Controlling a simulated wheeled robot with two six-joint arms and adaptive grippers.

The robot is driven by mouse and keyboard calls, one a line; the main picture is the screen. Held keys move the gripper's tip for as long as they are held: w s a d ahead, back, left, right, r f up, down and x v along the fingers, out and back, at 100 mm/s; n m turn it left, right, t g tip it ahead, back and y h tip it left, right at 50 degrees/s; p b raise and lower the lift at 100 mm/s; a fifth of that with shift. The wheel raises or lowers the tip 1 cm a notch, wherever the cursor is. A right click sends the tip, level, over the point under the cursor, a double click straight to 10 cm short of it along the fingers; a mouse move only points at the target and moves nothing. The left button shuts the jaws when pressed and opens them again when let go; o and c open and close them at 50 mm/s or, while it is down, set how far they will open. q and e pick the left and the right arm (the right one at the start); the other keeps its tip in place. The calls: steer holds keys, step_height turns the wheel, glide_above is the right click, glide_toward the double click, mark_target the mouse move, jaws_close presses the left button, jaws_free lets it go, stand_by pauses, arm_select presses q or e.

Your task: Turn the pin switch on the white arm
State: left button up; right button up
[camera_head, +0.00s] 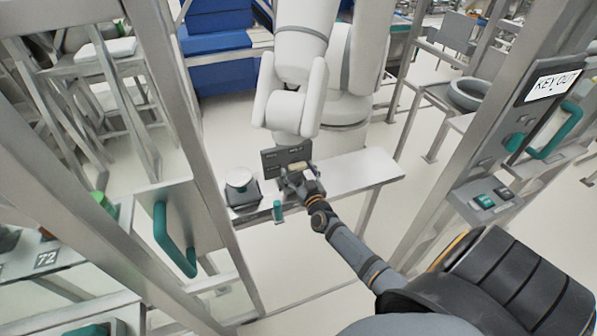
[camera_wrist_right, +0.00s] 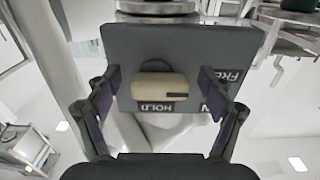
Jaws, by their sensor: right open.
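The white arm (camera_head: 292,95) hangs down at the centre of the head view, with a dark labelled panel (camera_head: 284,156) at its lower end. The pin switch (camera_wrist_right: 163,89) is a cream bar-shaped knob on that panel (camera_wrist_right: 185,45), lying nearly level in the right wrist view above the word HOLD. My right gripper (camera_head: 300,177) is at the panel. In the wrist view its fingers (camera_wrist_right: 156,92) are open, one on each side of the knob, with gaps between them and it. My left gripper is not in view.
A pale bench (camera_head: 360,170) lies below the panel, with a white-topped round item (camera_head: 240,186) at its left end. Grey frame posts with green handles stand left (camera_head: 174,238) and right (camera_head: 556,132). A KEY OUT sign (camera_head: 553,87) is on the right post.

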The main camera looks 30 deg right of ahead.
steer(key=c, duration=1.1)
steer(key=shift+c, duration=0.2)
steer(key=shift+m, duration=0.3)
steer(key=m, duration=0.3)
steer(key=shift+a+r+m, duration=0.1)
steer(key=shift+a+m, duration=0.05)
steer(key=shift+m, duration=0.15)
steer(key=m, duration=0.4)
steer(key=shift+a+r+m, duration=0.15)
steer(key=shift+m, duration=0.15)
steer(key=m, duration=0.4)
steer(key=shift+r+m, duration=0.15)
steer(key=shift+m, duration=0.15)
steer(key=shift+r+m, duration=0.2)
steer(key=shift+m, duration=2.1)
